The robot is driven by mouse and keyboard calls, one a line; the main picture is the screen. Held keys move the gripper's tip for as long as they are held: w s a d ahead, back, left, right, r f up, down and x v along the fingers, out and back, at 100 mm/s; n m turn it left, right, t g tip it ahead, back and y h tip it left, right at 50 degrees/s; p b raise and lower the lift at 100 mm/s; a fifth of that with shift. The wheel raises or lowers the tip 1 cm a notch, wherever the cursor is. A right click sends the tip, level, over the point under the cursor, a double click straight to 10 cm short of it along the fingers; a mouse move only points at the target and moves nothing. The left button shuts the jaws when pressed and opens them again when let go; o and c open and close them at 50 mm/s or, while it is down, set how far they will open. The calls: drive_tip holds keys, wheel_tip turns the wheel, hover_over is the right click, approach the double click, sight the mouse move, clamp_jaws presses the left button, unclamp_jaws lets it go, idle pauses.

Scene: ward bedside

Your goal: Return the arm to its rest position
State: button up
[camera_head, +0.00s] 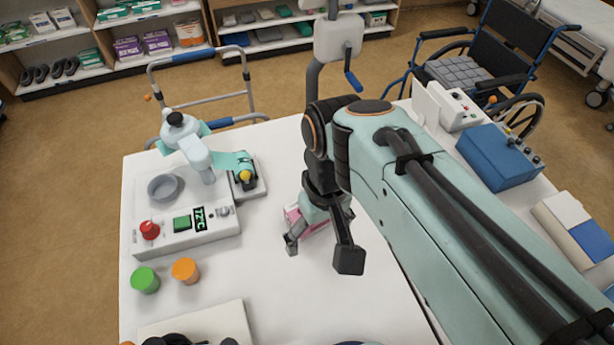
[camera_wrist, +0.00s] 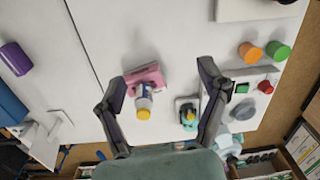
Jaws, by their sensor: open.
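My arm reaches over the white table (camera_head: 270,290) from the right in the head view. My gripper (camera_head: 320,252) is open, its two fingers spread apart above the table. In the wrist view my gripper (camera_wrist: 162,88) has nothing clasped between its fingers. A pink block (camera_wrist: 146,77) lies below, and a small white and blue bottle with a yellow cap (camera_wrist: 143,102) shows at it; whether the bottle stands in the block or beside it I cannot tell. In the head view the pink block (camera_head: 293,217) is mostly hidden behind my gripper.
A white device (camera_head: 190,232) with a red knob and display stands left, near green (camera_head: 145,280) and orange (camera_head: 185,270) cylinders. A blue box (camera_head: 498,157) is on the right. A walker (camera_head: 200,57) and wheelchair (camera_head: 480,70) stand beyond the table. Front middle tabletop is clear.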

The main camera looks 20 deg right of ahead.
drive_tip(key=s+a+f, duration=0.1)
drive_tip(key=s+f, duration=0.1)
drive_tip(key=s, duration=0.5)
drive_tip(key=shift+a, duration=0.1)
idle(0.9)
